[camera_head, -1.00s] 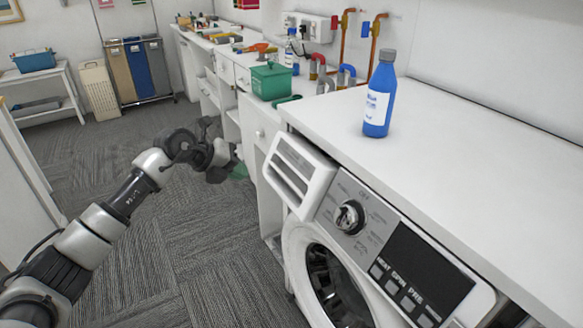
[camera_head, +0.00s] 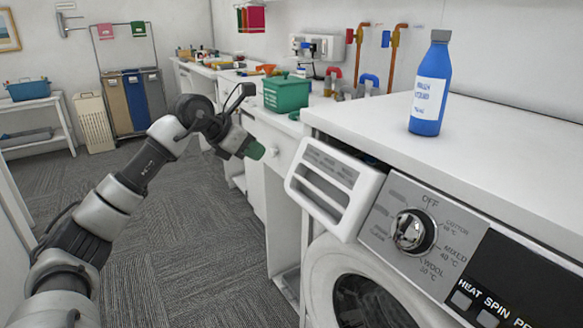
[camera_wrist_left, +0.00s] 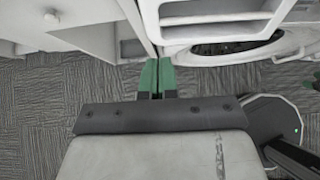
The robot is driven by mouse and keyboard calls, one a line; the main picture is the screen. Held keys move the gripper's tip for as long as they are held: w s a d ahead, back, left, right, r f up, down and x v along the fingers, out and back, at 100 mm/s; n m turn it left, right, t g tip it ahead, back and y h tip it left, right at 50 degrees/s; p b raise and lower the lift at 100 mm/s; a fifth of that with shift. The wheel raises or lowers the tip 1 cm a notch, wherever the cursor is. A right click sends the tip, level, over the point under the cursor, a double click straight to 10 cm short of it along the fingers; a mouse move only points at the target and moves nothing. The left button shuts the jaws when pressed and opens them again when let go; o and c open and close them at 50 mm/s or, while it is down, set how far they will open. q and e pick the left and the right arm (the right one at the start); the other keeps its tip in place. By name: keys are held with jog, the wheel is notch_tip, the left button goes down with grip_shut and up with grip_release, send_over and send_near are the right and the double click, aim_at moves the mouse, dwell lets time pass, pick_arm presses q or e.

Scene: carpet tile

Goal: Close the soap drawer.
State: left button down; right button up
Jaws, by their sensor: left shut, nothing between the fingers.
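The soap drawer (camera_head: 335,188) is the white slotted front at the upper left of the washing machine's panel. It stands pulled out, with a dark gap behind its top edge. In the left wrist view, part of a white slotted front that looks like the drawer (camera_wrist_left: 215,12) shows at the top. My left gripper (camera_head: 256,151) is to the left of the drawer and apart from it, in front of the white cabinets. Its green fingertips (camera_wrist_left: 157,76) are together and empty.
The washing machine (camera_head: 440,262) has a round knob (camera_head: 412,232) right of the drawer. A blue bottle (camera_head: 431,85) stands on the white top above. A green box (camera_head: 286,93) sits on the counter behind. Carpet floor on the left is clear.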

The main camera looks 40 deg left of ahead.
aim_at(299, 159)
pick_arm(q)
jog(key=x, duration=1)
jog(key=shift+w+d+r, duration=0.15)
jog(key=shift+w+r, duration=0.15)
jog(key=shift+w+f, duration=0.1)
jog(key=shift+w, duration=0.05)
pick_arm(e)
jog(key=shift+r, duration=0.3)
pick_arm(q)
jog(key=shift+d, duration=0.1)
pick_arm(e)
jog(key=shift+w, duration=0.1)
pick_arm(q)
jog(key=w+p, duration=0.1)
jog(key=w, duration=0.1)
jog(key=w+d+p, duration=0.1)
jog(key=shift+w+d+p, duration=0.2)
jog(key=shift+w+p, duration=0.15)
jog(key=shift+p, duration=0.05)
pick_arm(e)
jog(key=s+f, duration=0.3)
jog(key=f, duration=0.6)
jog(key=shift+f, duration=0.4)
jog(key=shift+s+d, duration=0.1)
